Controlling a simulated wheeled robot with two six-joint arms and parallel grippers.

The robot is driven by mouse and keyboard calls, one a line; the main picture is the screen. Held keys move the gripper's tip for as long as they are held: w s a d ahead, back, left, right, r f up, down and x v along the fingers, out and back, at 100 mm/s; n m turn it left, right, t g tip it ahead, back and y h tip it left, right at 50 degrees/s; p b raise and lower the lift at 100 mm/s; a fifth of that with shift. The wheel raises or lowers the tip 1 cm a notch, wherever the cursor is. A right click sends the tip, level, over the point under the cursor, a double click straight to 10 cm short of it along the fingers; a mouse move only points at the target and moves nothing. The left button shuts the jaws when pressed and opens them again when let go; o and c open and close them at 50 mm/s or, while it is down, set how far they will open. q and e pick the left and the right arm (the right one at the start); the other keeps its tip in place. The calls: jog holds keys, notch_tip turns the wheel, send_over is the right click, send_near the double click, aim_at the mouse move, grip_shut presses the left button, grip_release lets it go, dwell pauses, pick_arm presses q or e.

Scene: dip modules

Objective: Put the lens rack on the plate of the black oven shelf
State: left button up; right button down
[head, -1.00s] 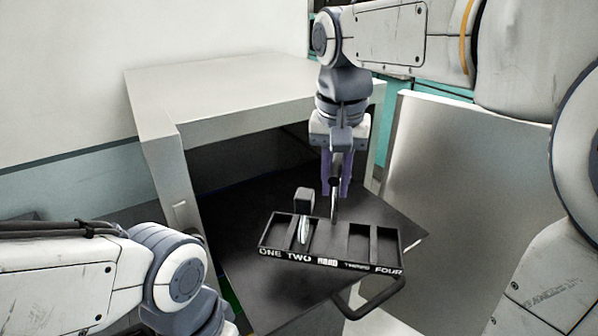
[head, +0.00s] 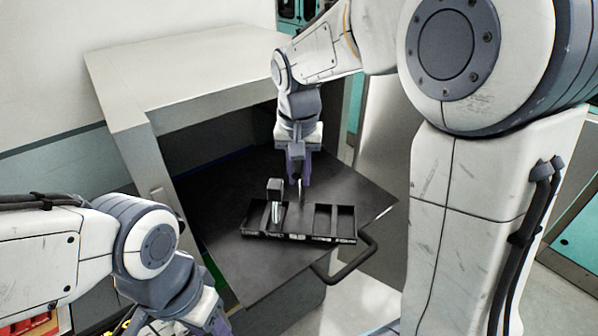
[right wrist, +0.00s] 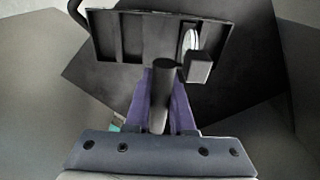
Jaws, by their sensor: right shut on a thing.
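The lens rack (head: 262,235) is a black tray with slots and lettering along its front edge. It is over the front part of the plate (head: 225,262) of the black oven shelf, close above or on it; I cannot tell if they touch. A pale lens (head: 276,212) stands in one slot and shows in the right wrist view (right wrist: 189,40). My right gripper (head: 299,183) is shut on the rack's dark upright handle, whose round post (right wrist: 163,85) shows between the purple fingers in the right wrist view.
The pale oven housing (head: 185,75) stands open behind the shelf, with its cavity under the top. A dark handle bar (head: 350,262) sticks out from the shelf's front edge. A grey block (head: 275,185) stands at the rack's back, beside the lens. Bare plate lies left of the rack.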

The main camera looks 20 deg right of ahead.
jog(key=c, duration=0.8)
grip_release()
jog(key=shift+o, duration=0.2)
jog(key=r, duration=0.4)
jog(key=s+r+b, duration=0.1)
jog(key=r, duration=0.7)
jog(key=shift+s+a, duration=0.15)
jog(key=shift+a, duration=0.2)
jog(key=s+a+f+n, duration=0.3)
jog(key=s+f+n, duration=0.1)
jog(key=s+f, duration=0.2)
jog(key=s+a+f+n+y, duration=0.1)
jog(key=s+a+f+n, duration=0.3)
jog(key=s+f, duration=0.2)
jog(key=s+a+f+n+g, duration=0.1)
jog(key=s+a+f+n, duration=0.2)
jog(key=s+f, duration=0.4)
jog(key=s+n, duration=0.1)
jog(key=s, duration=0.1)
jog(key=shift+s+a+y, duration=0.3)
jog(key=shift+a, duration=0.05)
